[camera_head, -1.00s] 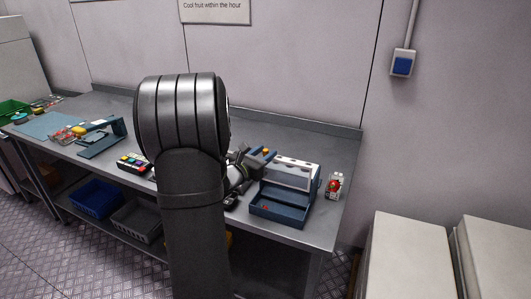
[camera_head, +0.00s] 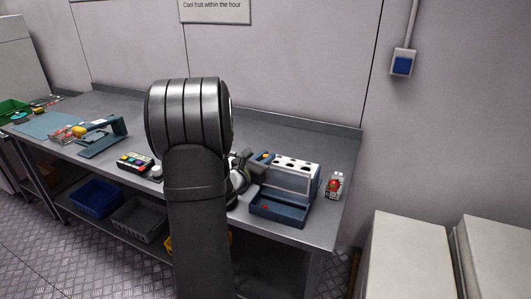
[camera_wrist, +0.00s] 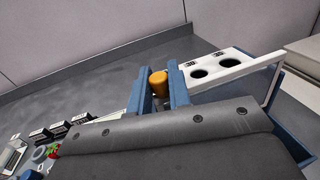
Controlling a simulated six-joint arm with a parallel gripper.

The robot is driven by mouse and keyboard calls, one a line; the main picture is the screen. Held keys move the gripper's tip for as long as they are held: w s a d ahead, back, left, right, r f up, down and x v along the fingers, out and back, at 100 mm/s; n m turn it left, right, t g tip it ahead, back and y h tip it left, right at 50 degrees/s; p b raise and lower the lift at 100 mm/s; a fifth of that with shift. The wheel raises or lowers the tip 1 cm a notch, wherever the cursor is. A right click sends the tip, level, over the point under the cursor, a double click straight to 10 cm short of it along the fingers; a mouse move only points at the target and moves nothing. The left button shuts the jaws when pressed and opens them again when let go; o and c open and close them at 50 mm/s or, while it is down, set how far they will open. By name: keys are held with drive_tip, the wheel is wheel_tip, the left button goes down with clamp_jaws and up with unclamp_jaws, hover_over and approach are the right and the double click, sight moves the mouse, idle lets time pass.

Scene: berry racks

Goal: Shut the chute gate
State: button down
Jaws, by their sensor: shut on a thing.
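The chute unit is a blue box with a white top plate (camera_head: 297,164) with dark round holes, and an open blue tray (camera_head: 279,211) in front. A pale-rimmed flap, which looks like the gate, stands below the top plate's front edge; how fully it is shut I cannot tell. An orange knob (camera_wrist: 159,84) is at the unit's left end. My gripper (camera_wrist: 160,91) has its blue fingers on either side of the knob, shut on it. The knob also shows in the head view (camera_head: 265,155). My arm hides part of the bench left of the unit.
A button box (camera_head: 135,162) and a blue stand (camera_head: 103,144) are to the left on the bench. Bins sit on the lower shelf. The bench behind the unit is clear.

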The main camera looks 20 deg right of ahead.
drive_tip(key=shift+f, duration=1.65)
drive_tip(key=c, duration=1.4)
unclamp_jaws()
drive_tip(key=v, duration=1.7)
drive_tip(key=shift+s+a, duration=0.1)
drive_tip(key=shift+a, duration=0.1)
drive_tip(key=shift+d, duration=0.1)
drive_tip(key=x, duration=1.7)
drive_tip(key=shift+d+r, duration=0.1)
drive_tip(key=shift+d, duration=0.05)
